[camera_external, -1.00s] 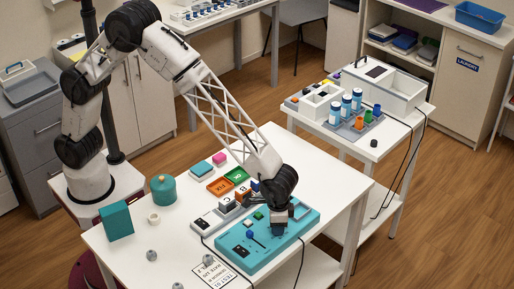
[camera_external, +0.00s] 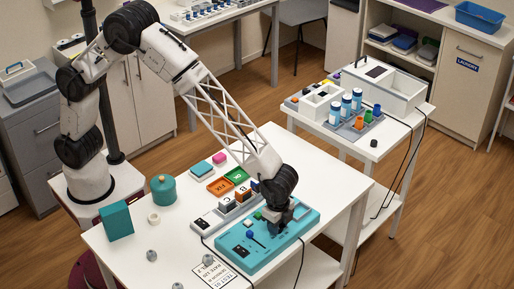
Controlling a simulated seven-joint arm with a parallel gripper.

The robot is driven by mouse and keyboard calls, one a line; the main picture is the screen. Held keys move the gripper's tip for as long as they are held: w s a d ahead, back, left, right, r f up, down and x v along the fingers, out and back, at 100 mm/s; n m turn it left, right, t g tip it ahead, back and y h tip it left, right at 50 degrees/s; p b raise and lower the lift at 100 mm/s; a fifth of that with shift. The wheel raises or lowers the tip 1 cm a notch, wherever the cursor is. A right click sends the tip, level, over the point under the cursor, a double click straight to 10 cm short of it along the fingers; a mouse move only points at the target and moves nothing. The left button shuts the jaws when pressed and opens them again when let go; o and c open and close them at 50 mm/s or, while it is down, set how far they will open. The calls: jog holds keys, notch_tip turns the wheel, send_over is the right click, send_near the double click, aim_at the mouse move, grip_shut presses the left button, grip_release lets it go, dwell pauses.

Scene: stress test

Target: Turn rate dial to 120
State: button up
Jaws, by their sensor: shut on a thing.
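A teal panel (camera_external: 238,261) lies on the white table, with a blue-knobbed lever (camera_external: 250,234) and a small green block or button on its top. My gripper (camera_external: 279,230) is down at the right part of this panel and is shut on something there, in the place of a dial. The dial itself is hidden behind the fingers, and I cannot read its setting or any scale. A white card with printed text (camera_external: 214,272) lies at the panel's left front; its words are too small to read fully.
A grey-white unit with lettered blocks (camera_external: 213,220) stands just behind the panel. Orange and green trays (camera_external: 220,187), a teal pot (camera_external: 164,189) and an upright teal box (camera_external: 117,221) are farther left. The table's right end (camera_external: 338,190) is clear.

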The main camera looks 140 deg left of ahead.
dwell(0.3)
jog(key=o, duration=0.9)
jog(key=shift+r, duration=0.2)
jog(key=shift+r, duration=3.75)
